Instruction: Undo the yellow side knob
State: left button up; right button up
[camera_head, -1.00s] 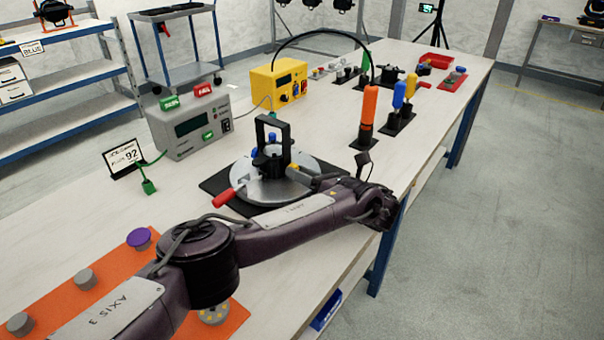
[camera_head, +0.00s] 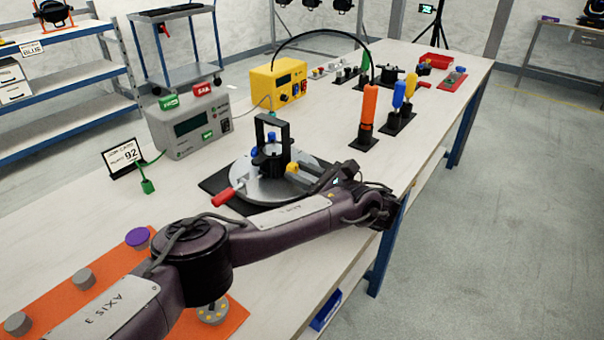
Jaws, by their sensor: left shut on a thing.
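The yellow side knob (camera_head: 292,168) sits at the right side of a black upright fixture (camera_head: 270,158) on a round grey plate (camera_head: 252,186). A red-handled knob (camera_head: 223,197) sticks out at the plate's left, and a blue knob (camera_head: 271,137) shows within the black frame. My left gripper (camera_head: 304,172) reaches in from the right and is shut on the yellow side knob. The fingertips are small and partly hidden by my arm, so the exact grip is unclear. My right gripper is not in view.
A grey tester box (camera_head: 190,128) and a small display reading 92 (camera_head: 122,158) stand left of the fixture. An orange-handled tool (camera_head: 368,108) stands behind my wrist at the right. An orange mat with knobs (camera_head: 55,302) lies at the front left.

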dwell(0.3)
pick_arm(q)
jog(key=o, duration=0.7)
jog(key=shift+a, duration=0.1)
